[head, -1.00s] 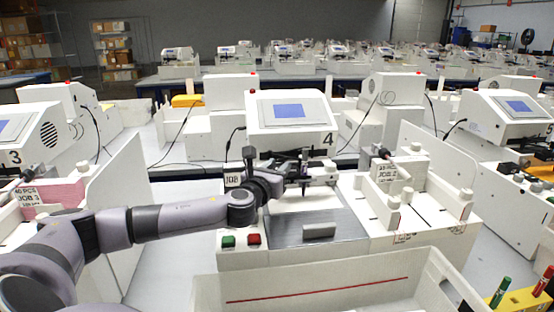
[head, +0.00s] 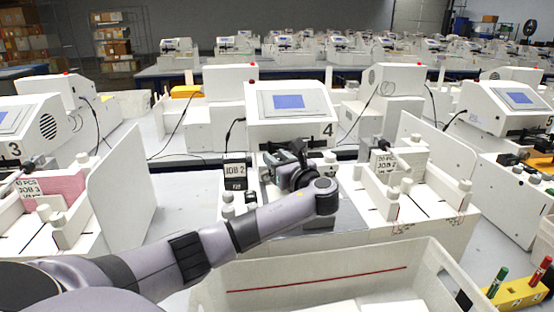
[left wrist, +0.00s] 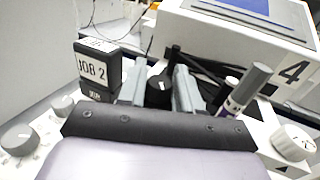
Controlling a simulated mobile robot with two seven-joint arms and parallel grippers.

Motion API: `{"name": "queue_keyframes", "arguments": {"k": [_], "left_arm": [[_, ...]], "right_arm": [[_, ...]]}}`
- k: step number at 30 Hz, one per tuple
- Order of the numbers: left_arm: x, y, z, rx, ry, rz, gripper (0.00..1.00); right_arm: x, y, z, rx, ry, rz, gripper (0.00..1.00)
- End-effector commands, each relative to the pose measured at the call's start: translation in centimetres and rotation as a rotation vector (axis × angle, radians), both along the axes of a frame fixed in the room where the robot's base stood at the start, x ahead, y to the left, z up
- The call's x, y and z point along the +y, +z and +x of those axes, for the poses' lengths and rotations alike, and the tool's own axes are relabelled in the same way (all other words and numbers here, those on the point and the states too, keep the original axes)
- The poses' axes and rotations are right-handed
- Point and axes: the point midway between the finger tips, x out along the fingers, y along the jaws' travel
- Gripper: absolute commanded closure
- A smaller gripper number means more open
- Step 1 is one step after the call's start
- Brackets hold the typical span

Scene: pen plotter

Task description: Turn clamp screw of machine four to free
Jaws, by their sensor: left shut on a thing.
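Machine four (head: 291,127) stands in the middle of the head view, a white housing with a blue screen and a "4" label. My left gripper (head: 285,160) reaches in below its screen. In the left wrist view, the two grey fingers of my left gripper (left wrist: 160,88) are on either side of a black knob (left wrist: 158,93), which looks like the clamp screw, and are shut on it. Its marking and turn position are too small to tell. A marker with a grey cap (left wrist: 245,90) stands tilted right of the fingers. My right gripper is not in view.
A black "JOB 2" block (head: 235,172) stands just left of the gripper. A white bin (head: 330,283) is in front. Machine three (head: 35,115) stands at the left.

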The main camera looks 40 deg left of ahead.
Motion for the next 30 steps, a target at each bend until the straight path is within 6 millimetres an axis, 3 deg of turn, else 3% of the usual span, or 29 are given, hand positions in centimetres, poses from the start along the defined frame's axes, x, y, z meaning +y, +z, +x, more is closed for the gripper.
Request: {"name": "queue_keyframes", "arguments": {"k": [12,29,30], "left_arm": [[0.07,0.22,0.07,-0.005,0.162,0.003,0.97],[0.15,0.33,0.06,-0.007,0.184,0.004,0.97],[0.16,0.33,0.06,-0.007,0.184,0.004,0.53]], "right_arm": [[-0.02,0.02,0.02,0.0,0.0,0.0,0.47],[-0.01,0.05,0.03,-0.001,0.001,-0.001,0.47],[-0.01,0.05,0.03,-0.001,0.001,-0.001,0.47]]}}
